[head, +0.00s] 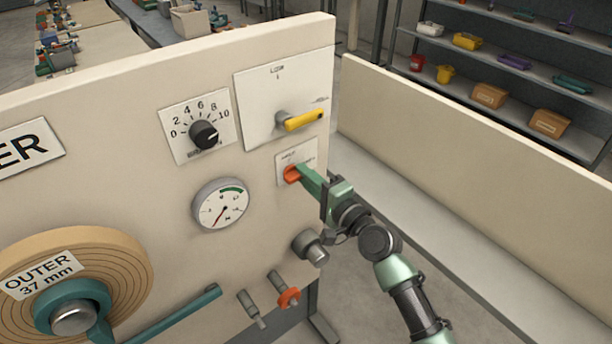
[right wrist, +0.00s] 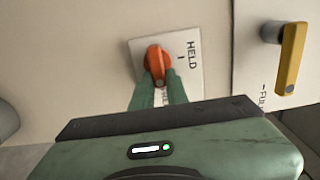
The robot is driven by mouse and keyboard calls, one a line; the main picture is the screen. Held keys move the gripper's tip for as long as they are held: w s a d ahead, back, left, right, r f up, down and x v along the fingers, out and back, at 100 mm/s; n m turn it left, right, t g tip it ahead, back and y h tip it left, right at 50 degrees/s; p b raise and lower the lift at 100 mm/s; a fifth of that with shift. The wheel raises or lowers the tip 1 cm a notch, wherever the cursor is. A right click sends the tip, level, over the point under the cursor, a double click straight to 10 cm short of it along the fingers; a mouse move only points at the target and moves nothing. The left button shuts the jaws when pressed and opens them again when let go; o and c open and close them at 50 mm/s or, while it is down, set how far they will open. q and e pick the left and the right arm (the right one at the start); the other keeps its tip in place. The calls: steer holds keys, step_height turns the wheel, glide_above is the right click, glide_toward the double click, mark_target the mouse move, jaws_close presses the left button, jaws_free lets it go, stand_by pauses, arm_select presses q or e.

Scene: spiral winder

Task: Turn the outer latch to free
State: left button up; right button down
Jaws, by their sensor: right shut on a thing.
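The outer latch is an orange knob (head: 291,174) on a small white plate (head: 284,155) at the right part of the cream panel. In the right wrist view the orange knob (right wrist: 158,63) sits on its plate (right wrist: 190,68), which reads HELD with a mark; a second word is partly hidden by the fingers. My right gripper (head: 303,176) has its green fingers on either side of the knob and is shut on it. In the right wrist view the fingers (right wrist: 158,88) reach the knob from below. My left gripper is not in view.
A yellow lever (head: 303,121) sits just above the latch. A numbered black dial (head: 204,134), a round gauge (head: 221,204) and a roll marked OUTER 37 mm (head: 125,262) are to the left. Grey and orange knobs (head: 288,297) stick out below. A low cream wall (head: 440,150) stands right.

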steer(key=c, duration=1.4)
jaws_free()
steer(key=b+v, duration=0.1)
steer(key=v, duration=0.6)
steer(key=shift+s+d, duration=0.25)
steer(key=shift+d, duration=0.05)
